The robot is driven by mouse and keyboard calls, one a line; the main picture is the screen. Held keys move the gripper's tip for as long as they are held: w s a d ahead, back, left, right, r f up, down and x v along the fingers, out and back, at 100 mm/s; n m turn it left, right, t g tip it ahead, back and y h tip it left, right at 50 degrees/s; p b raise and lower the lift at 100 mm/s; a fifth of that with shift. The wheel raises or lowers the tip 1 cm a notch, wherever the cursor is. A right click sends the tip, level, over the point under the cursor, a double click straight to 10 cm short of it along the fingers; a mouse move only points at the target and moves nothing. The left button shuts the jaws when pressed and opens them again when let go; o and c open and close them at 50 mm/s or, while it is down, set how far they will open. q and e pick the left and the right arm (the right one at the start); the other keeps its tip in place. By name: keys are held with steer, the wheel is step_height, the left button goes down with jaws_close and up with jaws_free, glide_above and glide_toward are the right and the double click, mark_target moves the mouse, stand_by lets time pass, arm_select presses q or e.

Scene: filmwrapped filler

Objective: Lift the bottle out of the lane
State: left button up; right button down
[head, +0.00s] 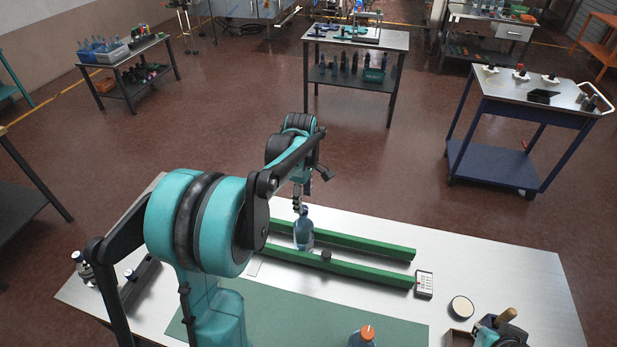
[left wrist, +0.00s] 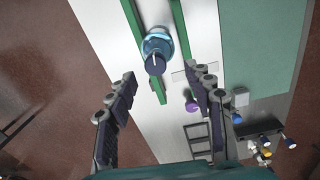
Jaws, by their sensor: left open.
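A clear bluish bottle (head: 304,232) with a blue cap stands upright in the lane between two green rails (head: 345,241) on the pale table. My left gripper (head: 299,200) is above it, close to its cap, and hides part of its top. In the left wrist view the bottle (left wrist: 157,44) is seen from above, cap towards me, just beyond the open fingertips. The left gripper (left wrist: 161,76) has its two fingers wide apart with nothing between them. I cannot tell from these views whether it touches the bottle.
A small dark knob (head: 326,256) is by the near rail (head: 340,268). A calculator-like device (head: 425,284) lies at the rail's right end. A round lid (head: 461,307) and an orange-capped bottle (head: 364,336) are nearer.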

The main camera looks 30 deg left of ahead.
arm_select(q)
steer(key=shift+w+a+n, duration=0.3)
steer(key=shift+w+a, duration=0.05)
steer(key=shift+w, duration=0.05)
steer(key=shift+w+f, duration=0.1)
steer(key=shift+f, duration=0.05)
glide_above(304, 230)
steer(key=w+a, duration=0.2)
steer(key=f, duration=0.7)
steer(key=shift+w+d+f+b, duration=0.15)
steer(key=shift+d+f+b, duration=0.1)
steer(key=shift+f+b, duration=0.1)
jaws_close()
